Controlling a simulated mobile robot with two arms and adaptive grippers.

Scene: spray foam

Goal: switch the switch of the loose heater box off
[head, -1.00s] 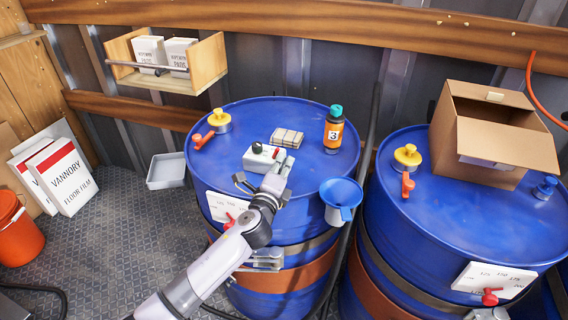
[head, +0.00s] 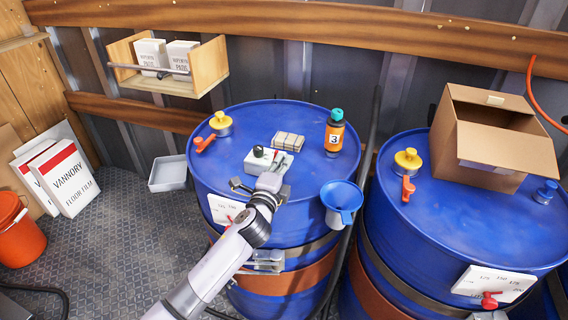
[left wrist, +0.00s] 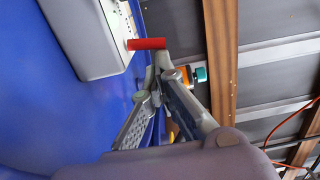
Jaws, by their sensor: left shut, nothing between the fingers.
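The loose heater box (head: 262,160) is a small pale box with a black knob on top, lying on the left blue drum. My left gripper (head: 279,167) is at its right front side and hides part of it. In the left wrist view the grey box (left wrist: 85,38) is at the upper left, and a red switch lever (left wrist: 146,43) sticks out of its face. The shut, empty fingertips of my left gripper (left wrist: 160,62) are right beside the lever; I cannot tell whether they touch it. My right gripper is not in view.
An open carton (head: 490,140) stands on the right drum.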

